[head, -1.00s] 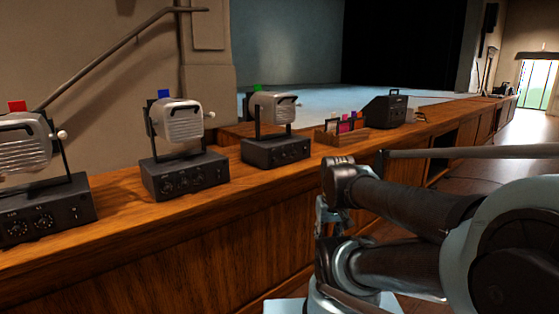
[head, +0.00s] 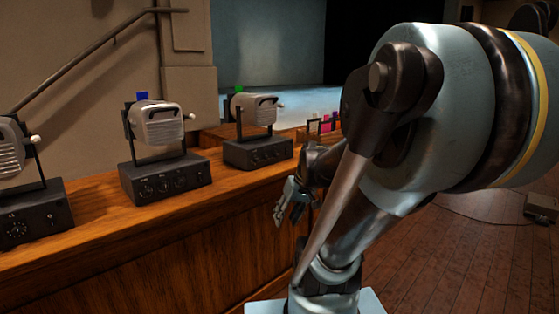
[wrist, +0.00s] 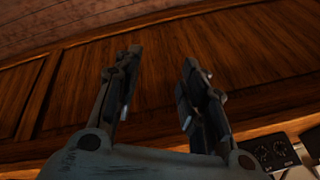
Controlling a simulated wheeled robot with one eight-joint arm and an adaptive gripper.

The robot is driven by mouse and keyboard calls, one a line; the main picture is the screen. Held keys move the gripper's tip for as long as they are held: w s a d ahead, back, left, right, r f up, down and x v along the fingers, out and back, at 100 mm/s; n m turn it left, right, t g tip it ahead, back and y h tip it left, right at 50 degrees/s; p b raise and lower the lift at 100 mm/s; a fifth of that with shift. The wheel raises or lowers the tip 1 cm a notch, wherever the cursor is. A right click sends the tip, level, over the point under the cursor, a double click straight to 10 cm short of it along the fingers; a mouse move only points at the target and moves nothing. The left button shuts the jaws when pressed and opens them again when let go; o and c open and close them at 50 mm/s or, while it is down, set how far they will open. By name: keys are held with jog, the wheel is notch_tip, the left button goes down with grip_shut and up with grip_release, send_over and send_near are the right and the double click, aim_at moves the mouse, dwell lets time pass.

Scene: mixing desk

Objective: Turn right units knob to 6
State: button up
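Dark control boxes with small dials stand in a row on the wooden counter, each under a grey lamp. The right box (head: 258,153), under the lamp with the green tab, is nearest my gripper. The middle box (head: 167,182) and left box (head: 35,219) also carry round knobs. Knob labels and settings are too small to read. My gripper (head: 288,214) hangs in front of the counter, below and right of the right box, touching no knob. In the wrist view its fingers (wrist: 160,62) are apart and empty. A box with round dials (wrist: 272,152) shows at that view's bottom right.
The counter's wooden front (head: 200,256) runs beside my arm. A small rack with coloured cards (head: 318,127) stands right of the boxes, partly hidden by my arm. Open floor (head: 440,265) lies to the right.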

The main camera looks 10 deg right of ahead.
jog(key=w+a+r+n+t+y, duration=0.1)
jog(key=w+r+n+t+y, duration=0.15)
jog(key=w, duration=0.85)
jog(key=n+t+y, duration=0.3)
jog(key=t+y, duration=0.2)
jog(key=t, duration=0.4)
send_near(276, 155)
jog(key=shift+m, duration=0.25)
jog(key=x, duration=0.8)
jog(key=shift+w+d+f, duration=0.25)
jog(key=shift+w+f, duration=0.15)
jog(key=shift+w, duration=0.1)
jog(key=shift+d, duration=0.1)
grip_shut()
